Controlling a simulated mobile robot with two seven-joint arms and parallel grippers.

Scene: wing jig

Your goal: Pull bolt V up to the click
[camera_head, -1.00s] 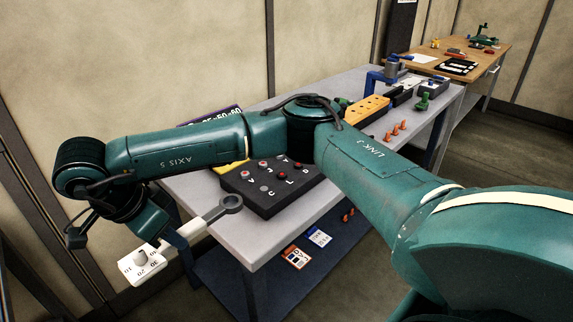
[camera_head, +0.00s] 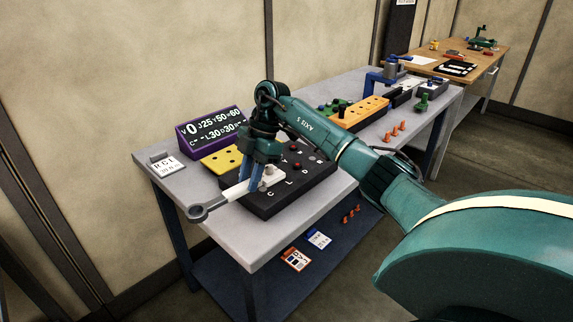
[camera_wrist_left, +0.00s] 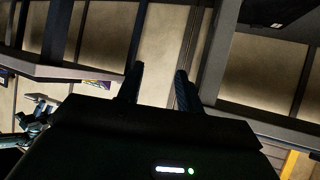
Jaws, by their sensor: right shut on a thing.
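My right gripper (camera_head: 252,180) is shut on a wrench (camera_head: 238,191) with a white body and a grey ring end. My left gripper (camera_wrist_left: 158,88) shows in the left wrist view, fingers apart and empty, away from the block.
A purple display (camera_head: 211,132) behind the block shows V at 0. A grey tag plate (camera_head: 167,164) stands at the table's left corner. A yellow plate (camera_head: 214,161) lies behind the block. An orange rack (camera_head: 359,112) and orange pegs (camera_head: 395,131) are further right.

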